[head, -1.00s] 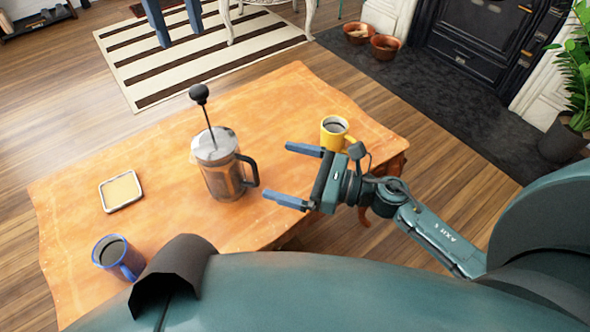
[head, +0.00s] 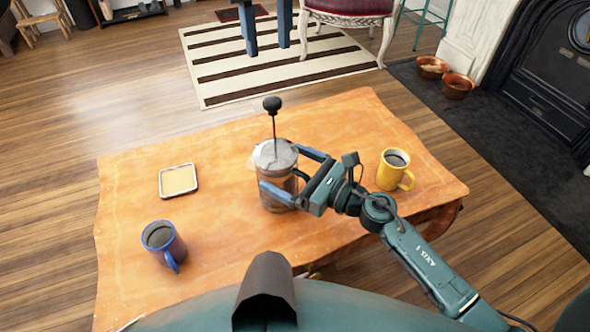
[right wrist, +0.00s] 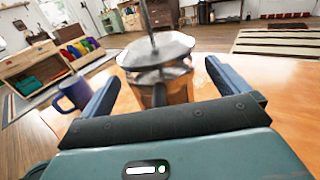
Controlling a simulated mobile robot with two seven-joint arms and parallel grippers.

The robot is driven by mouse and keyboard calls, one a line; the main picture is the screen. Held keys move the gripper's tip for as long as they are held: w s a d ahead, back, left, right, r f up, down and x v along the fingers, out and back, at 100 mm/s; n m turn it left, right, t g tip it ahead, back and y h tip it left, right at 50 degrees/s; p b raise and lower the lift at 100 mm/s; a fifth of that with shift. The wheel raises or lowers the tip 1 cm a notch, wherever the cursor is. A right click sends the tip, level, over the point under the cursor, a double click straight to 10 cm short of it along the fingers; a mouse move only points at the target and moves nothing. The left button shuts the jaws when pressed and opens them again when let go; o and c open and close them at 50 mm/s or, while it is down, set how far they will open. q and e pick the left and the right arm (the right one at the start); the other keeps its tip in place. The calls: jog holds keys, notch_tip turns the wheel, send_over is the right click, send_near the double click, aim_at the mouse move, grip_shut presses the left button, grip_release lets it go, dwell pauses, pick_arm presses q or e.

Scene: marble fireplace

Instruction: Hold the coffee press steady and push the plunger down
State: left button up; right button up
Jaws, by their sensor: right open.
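The coffee press (head: 275,154) stands upright on the wooden table in the head view, with a silver lid and a glass body. Its plunger rod stands tall above the lid with a black knob (head: 272,104) on top. My right gripper (head: 283,168) is open, with its blue fingers on either side of the press near its upper body. In the right wrist view the press (right wrist: 158,52) stands between the open fingers, its handle side facing the palm. The knob is out of that view. Contact with the fingers cannot be told.
The table (head: 225,222) also bears a yellow mug (head: 391,172) right of my right gripper, a blue mug (head: 160,240) at front left and a small square tray (head: 178,180) at left. The table is clear between the tray and the press.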

jog(key=c, duration=1.7)
pick_arm(q)
jog(key=shift+f+m, duration=0.1)
jog(key=shift+m, duration=0.3)
jog(key=c, duration=0.3)
jog(key=shift+s+f+m+t, duration=0.15)
jog(key=shift+m+t, duration=0.15)
jog(key=shift+m, duration=0.5)
jog(key=shift+c, duration=0.7)
jog(key=m+t, duration=0.1)
jog(key=m, duration=0.2)
jog(key=c, duration=0.3)
jog(key=shift+m+t, duration=0.3)
jog(key=shift+m, duration=0.7)
grip_shut()
jog(key=shift+f, duration=3.05)
